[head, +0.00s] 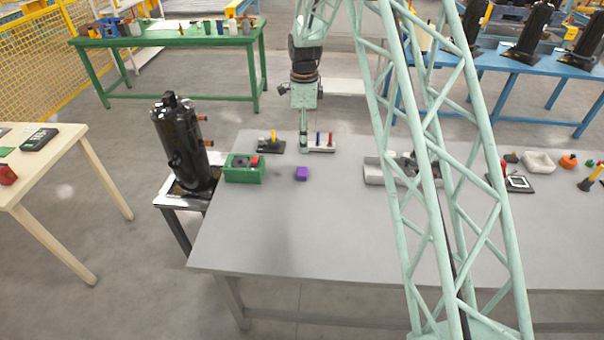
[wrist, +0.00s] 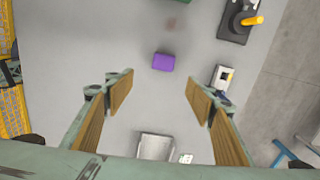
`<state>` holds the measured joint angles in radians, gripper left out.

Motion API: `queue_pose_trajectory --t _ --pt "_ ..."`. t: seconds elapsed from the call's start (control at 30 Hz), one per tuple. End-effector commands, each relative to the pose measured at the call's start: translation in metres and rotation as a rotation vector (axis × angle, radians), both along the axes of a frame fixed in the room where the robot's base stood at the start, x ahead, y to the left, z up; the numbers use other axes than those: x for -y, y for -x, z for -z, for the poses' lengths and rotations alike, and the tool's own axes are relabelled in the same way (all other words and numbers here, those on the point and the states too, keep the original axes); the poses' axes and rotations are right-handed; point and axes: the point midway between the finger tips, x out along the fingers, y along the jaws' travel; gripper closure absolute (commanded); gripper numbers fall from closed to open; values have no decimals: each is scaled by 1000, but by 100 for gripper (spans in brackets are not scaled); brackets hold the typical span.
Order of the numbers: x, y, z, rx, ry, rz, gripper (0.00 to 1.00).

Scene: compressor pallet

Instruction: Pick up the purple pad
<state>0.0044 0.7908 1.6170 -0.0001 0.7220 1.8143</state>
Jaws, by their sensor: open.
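The purple pad (head: 302,173) is a small block lying on the grey table, just right of a green box in the head view. In the wrist view the purple pad (wrist: 163,62) lies on bare table, ahead of the gap between the fingers. My gripper (wrist: 157,95) is open and empty, its two wood-coloured finger pads well apart. In the head view my gripper (head: 304,140) hangs near the table's far edge, behind the pad. The pad is not touched by either finger.
The green box (head: 240,175) holds a red part. A black base with a yellow handle (head: 270,142) and a small rack (head: 322,145) stand near the far edge. A black compressor (head: 180,145) stands at the left. The table (head: 310,235) is clear in front of the pad.

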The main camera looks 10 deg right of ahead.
Motion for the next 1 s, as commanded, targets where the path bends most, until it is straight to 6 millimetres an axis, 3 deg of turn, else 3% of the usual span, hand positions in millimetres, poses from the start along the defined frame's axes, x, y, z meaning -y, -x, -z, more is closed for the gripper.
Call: queue_pose_trajectory --t 0.2,0.77,1.0 --pt "0 -9 23 -9 0 54 50" --pt "0 -11 31 -12 -1 67 50" --pt "0 -10 48 -14 0 66 50"
